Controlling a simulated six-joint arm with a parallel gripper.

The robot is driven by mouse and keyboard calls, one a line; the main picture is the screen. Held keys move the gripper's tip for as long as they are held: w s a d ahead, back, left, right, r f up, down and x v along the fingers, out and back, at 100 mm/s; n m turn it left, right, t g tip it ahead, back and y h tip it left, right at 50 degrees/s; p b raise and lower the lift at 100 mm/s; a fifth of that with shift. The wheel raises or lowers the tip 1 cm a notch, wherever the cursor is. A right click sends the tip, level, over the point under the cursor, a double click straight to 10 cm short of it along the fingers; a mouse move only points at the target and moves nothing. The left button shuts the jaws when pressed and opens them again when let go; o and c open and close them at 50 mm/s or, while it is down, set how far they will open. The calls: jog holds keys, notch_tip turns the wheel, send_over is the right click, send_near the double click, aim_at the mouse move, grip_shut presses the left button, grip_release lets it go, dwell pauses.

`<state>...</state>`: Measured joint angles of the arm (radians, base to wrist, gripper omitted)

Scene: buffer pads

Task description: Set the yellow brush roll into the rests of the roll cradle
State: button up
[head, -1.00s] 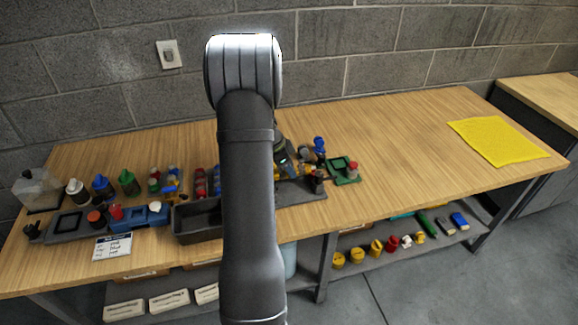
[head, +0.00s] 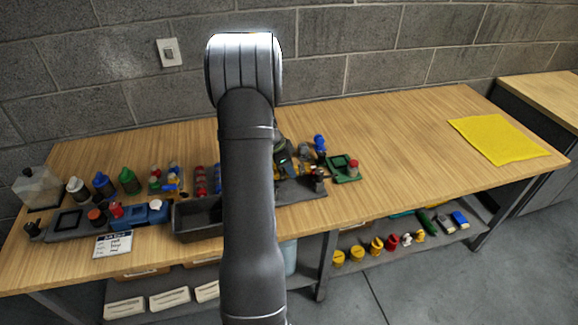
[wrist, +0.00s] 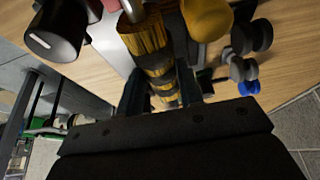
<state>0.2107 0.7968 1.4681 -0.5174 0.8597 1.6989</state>
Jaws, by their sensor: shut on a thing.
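In the wrist view the yellow brush roll (wrist: 146,38) has yellow bristle bands, dark bands between them and a bare metal shaft end at the top. My gripper (wrist: 163,74) is shut on the roll, with one dark finger on each side of it. In the head view my own arm hides most of the gripper and the roll; only part of the dark gripper shows (head: 283,160) above the grey plate (head: 305,191). I cannot make out the cradle's rests, or whether the roll touches them.
A green tray with a red-topped part (head: 342,170) and a blue-topped item (head: 319,146) stand right of my gripper.

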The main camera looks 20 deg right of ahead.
jog(key=shift+f, duration=0.7)
jog(key=o, duration=1.1)
jog(key=v, duration=1.7)
jog(key=shift+a+r, duration=0.1)
jog(key=shift+a, duration=0.05)
jog(key=x, duration=1.7)
jog(key=shift+d, duration=0.2)
jog(key=shift+a+r, duration=0.1)
